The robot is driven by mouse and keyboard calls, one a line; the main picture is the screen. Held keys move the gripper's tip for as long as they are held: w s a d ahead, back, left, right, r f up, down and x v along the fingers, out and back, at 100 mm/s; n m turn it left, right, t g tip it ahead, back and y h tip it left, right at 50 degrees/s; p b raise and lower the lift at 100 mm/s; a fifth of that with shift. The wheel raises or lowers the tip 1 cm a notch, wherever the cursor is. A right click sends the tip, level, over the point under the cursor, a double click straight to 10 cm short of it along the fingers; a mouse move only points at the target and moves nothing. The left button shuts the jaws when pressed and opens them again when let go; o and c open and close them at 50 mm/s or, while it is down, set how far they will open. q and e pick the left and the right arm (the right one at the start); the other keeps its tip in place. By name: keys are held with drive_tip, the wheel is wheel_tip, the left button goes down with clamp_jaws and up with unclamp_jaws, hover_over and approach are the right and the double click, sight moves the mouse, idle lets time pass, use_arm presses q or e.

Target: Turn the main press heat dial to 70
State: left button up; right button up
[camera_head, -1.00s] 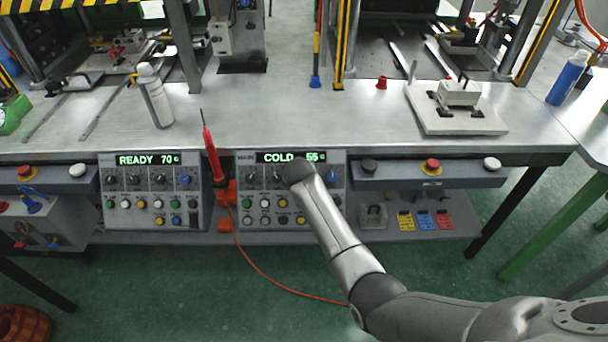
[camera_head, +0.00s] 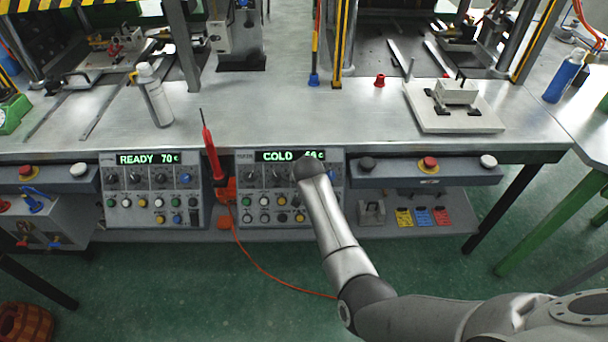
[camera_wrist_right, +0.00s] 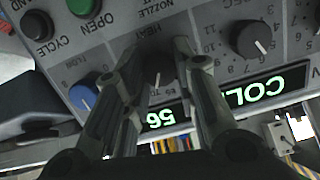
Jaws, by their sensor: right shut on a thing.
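The main press panel (camera_head: 246,222) is on the front of the bench, in the middle of the head view. My right arm reaches over the panel's right half and hides the heat dial there. In the right wrist view, the dark heat dial (camera_wrist_right: 158,78) sits under the HEAT label, seen upside down. My right gripper (camera_wrist_right: 160,62) has its fingers on both sides of this dial and is shut on it. My left gripper is out of view.
A second panel (camera_head: 150,214) to the left reads READY 70. A red pen-like tool (camera_head: 211,152) with an orange cable stands between the panels. Push buttons (camera_head: 429,163) are on a bar to the right. A blue-marked dial (camera_wrist_right: 83,98) is beside my fingers.

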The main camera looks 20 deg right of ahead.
idle(0.3)
drive_tip(key=o, duration=1)
drive_tip(key=shift+o, duration=0.2)
wheel_tip(320, 180, up, 10)
drive_tip(key=shift+s+f, duration=0.1)
